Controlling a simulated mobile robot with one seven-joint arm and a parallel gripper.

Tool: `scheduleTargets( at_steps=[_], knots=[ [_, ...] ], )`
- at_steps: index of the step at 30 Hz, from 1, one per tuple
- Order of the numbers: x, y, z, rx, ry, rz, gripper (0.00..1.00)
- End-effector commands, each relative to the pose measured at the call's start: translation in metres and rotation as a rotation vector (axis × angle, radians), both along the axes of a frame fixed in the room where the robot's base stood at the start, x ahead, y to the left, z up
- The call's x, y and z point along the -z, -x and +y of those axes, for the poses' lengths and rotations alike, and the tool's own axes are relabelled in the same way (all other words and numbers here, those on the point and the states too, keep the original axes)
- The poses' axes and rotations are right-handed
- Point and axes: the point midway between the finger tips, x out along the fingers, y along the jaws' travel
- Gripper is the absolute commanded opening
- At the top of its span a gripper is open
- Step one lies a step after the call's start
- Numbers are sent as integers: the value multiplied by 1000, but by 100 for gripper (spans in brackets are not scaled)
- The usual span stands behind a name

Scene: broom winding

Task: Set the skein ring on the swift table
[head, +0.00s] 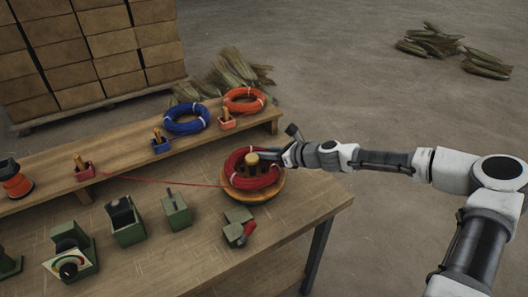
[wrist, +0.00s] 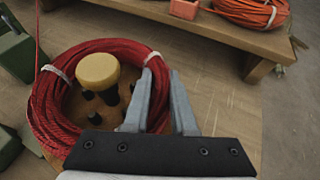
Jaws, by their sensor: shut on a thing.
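The red skein ring (wrist: 60,112) lies around the pegs of the swift table (head: 253,197), a round wooden disc on the workbench. In the head view the ring (head: 236,163) sits on the disc, with the hub knob (wrist: 97,71) inside it. My gripper (wrist: 160,75) is shut on the right side of the ring, with one finger inside the ring and one outside. It also shows in the head view (head: 286,156). The fingers and the dark gripper body hide part of the ring and disc.
A blue coil (head: 186,119) and an orange coil (head: 245,100) lie on the raised shelf (head: 115,150) behind. A red strand (head: 150,180) runs left to a small red block (head: 84,171). Green fixtures (head: 126,222) stand at the front left. The floor at right is open.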

Motion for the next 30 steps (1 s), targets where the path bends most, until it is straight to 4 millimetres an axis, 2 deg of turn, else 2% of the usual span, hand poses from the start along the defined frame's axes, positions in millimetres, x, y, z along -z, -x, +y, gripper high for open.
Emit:
scheduleTargets(
  at_steps=[2, 3, 5, 16, 30],
  knots=[
    [2, 0, 0, 0, 0, 1, 0],
    [2, 0, 0, 0, 0, 0, 28],
    [1, 0, 0, 0, 0, 0, 36],
    [-1, 2, -3, 0, 0, 0, 36],
    [-16, 20, -32, 0, 0, 1, 36]
  ],
)
